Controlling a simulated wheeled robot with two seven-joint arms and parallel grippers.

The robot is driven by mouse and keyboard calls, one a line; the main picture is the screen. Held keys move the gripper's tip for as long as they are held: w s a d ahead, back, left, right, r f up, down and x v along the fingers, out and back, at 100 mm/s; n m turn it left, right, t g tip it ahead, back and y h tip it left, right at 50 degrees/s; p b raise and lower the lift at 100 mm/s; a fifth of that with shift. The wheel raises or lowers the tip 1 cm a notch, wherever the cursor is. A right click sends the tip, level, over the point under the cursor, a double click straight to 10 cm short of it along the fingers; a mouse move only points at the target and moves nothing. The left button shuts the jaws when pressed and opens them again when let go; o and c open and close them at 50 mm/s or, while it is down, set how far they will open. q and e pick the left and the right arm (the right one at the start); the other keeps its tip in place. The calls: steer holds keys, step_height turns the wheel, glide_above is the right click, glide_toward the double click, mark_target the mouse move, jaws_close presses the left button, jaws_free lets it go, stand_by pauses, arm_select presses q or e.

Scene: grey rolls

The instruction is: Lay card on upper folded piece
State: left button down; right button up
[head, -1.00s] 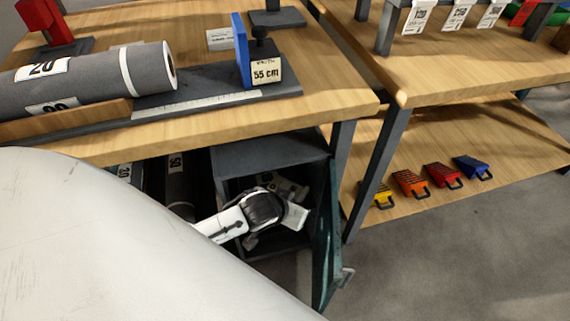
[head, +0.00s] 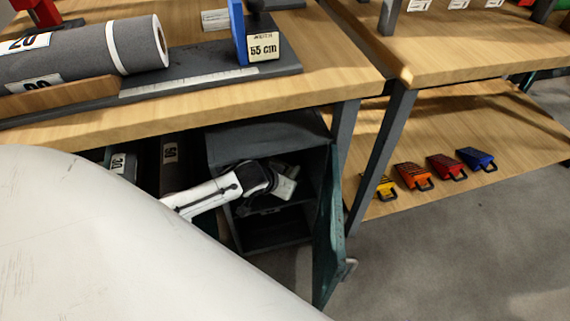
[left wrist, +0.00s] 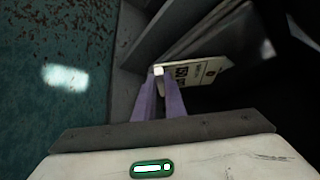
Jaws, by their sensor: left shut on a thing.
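My left gripper (head: 286,184) reaches into the upper part of an open dark cabinet (head: 262,140) under the left table. In the left wrist view the two fingers (left wrist: 161,76) are close together on the edge of a pale card (left wrist: 196,74) with dark print. The card is tilted and sits beside a grey edge inside the cabinet. Folded layers (left wrist: 205,32) show dimly behind the card; I cannot tell whether the card touches them. In the head view my gripper and wrist hide most of the upper compartment. My right gripper is not in view.
The teal cabinet door (head: 328,232) hangs open at the right. A shelf divides the cabinet, and the lower compartment (head: 275,228) looks dark. A grey roll (head: 85,48) and a 55 cm sign (head: 264,47) are on the table. Several coloured wedges (head: 412,176) lie on the right shelf.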

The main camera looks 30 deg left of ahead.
arm_select(q)
steer(key=shift+r, duration=0.1)
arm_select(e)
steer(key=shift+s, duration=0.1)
arm_select(q)
steer(key=c, duration=1.8)
jaws_free()
